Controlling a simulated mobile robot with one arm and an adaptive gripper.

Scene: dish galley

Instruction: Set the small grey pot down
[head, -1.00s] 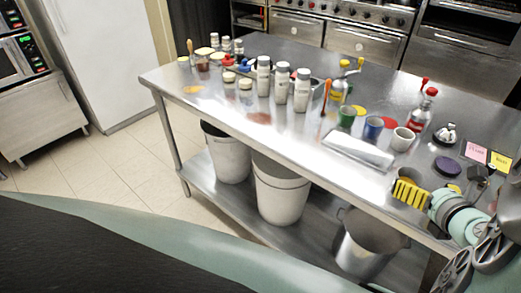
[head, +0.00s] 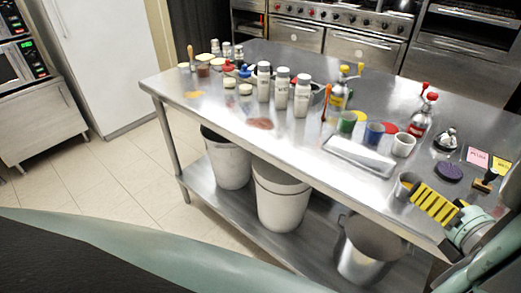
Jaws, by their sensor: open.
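The small grey pot (head: 405,186) stands upright on the steel table (head: 300,150), close to its front edge at the right. My gripper (head: 428,200), with yellow ribbed fingers, is open just to the right of the pot, near the table's front edge. The near finger hides part of the pot's right side. I cannot tell whether the finger still touches the pot.
A pale tray (head: 358,155) lies left of the pot. Behind it stand a green cup (head: 347,122), a blue cup (head: 374,133) and a white cup (head: 403,144). A dark purple disc (head: 449,172) lies behind my gripper. White bottles (head: 281,90) stand further left.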

